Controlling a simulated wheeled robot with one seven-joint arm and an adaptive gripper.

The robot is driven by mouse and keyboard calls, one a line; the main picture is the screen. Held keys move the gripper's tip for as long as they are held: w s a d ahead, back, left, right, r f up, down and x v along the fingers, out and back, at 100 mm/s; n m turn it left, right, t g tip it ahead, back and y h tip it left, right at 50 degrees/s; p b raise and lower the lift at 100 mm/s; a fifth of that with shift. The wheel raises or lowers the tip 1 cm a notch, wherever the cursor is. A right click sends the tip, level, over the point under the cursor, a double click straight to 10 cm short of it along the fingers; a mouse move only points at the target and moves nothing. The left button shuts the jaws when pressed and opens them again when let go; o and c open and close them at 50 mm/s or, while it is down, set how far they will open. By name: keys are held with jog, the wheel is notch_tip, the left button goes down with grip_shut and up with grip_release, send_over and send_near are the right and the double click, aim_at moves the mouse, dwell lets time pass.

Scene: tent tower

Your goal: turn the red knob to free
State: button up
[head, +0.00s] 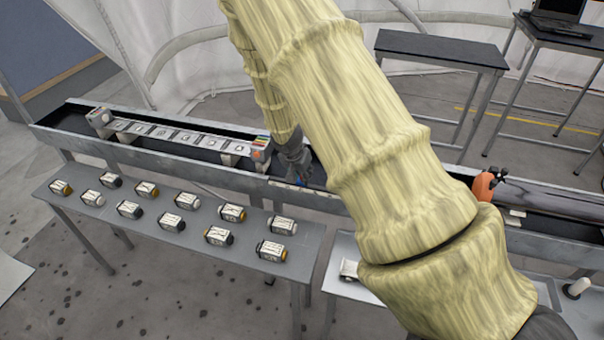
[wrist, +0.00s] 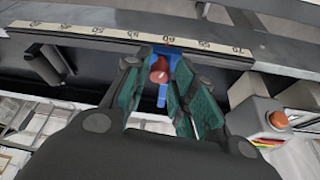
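The red knob (wrist: 160,70) shows in the wrist view, on a blue bracket (wrist: 172,52) at the edge of a rail with a numbered scale (wrist: 105,36). My gripper (wrist: 157,88) has its two teal-padded fingers spread, one on each side of the knob. A gap shows between the left finger and the knob; the right finger looks very close to it, and I cannot tell whether it touches. In the head view my gripper (head: 294,160) is low over the trough, with a bit of the blue bracket (head: 299,182) below it. The knob is hidden there.
A grey box with an orange button (wrist: 278,120) is right of the fingers in the wrist view. A rack of tiles (head: 170,134) lies along the trough (head: 200,168). A grey table (head: 150,238) with several labelled blocks stands in front. An orange round part (head: 484,186) is at right.

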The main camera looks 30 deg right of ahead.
grip_shut()
jog(key=shift+f+n+b, duration=0.15)
jog(key=shift+n+b, duration=0.15)
jog(key=shift+b, duration=0.35)
jog(key=shift+s+d+n+t+y+b, duration=0.1)
jog(key=shift+n+t+y+b, duration=0.25)
jog(key=shift+n, duration=0.65)
jog(key=shift+s+n+t+y+b, duration=0.1)
jog(key=shift+n+t+y+b, duration=0.2)
jog(key=shift+n, duration=0.7)
jog(key=o, duration=0.6)
grip_release()
